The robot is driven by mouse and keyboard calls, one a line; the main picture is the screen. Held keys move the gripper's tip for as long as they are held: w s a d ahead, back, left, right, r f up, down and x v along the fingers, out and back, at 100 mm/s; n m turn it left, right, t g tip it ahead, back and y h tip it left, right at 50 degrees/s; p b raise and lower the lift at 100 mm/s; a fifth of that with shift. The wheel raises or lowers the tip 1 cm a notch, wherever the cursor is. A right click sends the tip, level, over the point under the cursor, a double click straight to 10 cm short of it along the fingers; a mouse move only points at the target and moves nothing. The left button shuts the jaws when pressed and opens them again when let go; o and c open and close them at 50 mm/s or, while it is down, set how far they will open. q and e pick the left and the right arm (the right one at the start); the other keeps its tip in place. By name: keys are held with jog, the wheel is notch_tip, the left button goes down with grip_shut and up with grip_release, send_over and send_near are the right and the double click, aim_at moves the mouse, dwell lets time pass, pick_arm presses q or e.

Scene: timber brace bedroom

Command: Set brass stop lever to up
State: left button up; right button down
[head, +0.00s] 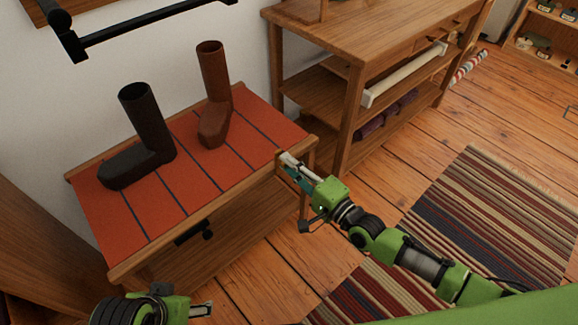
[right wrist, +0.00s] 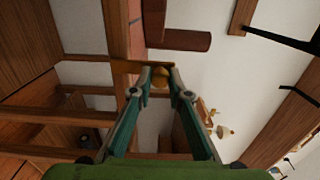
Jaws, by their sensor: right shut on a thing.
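The brass stop lever (right wrist: 160,72) shows as a small yellow-brown piece between my right fingertips in the right wrist view. My right gripper (head: 288,164) is at the right end of the orange-topped bench (head: 133,272) in the head view. In the right wrist view its two teal fingers (right wrist: 160,78) close on the lever from both sides. The gripper and its fingers mostly hide the lever in the head view, so I cannot tell its setting. My left gripper (head: 202,310) is at the bottom left, only partly in the picture, in front of the bench.
A dark boot (head: 136,150) and a brown boot (head: 214,105) stand on the bench. A black handle (head: 194,233) is on the bench's front. A wooden shelf table (head: 352,40) stands close behind my right gripper. A striped rug (head: 490,215) lies on the floor at right.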

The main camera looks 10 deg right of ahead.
jog(key=shift+d, duration=0.1)
jog(key=c, duration=1.9)
grip_release()
jog(key=shift+s, duration=0.1)
jog(key=v, duration=1.2)
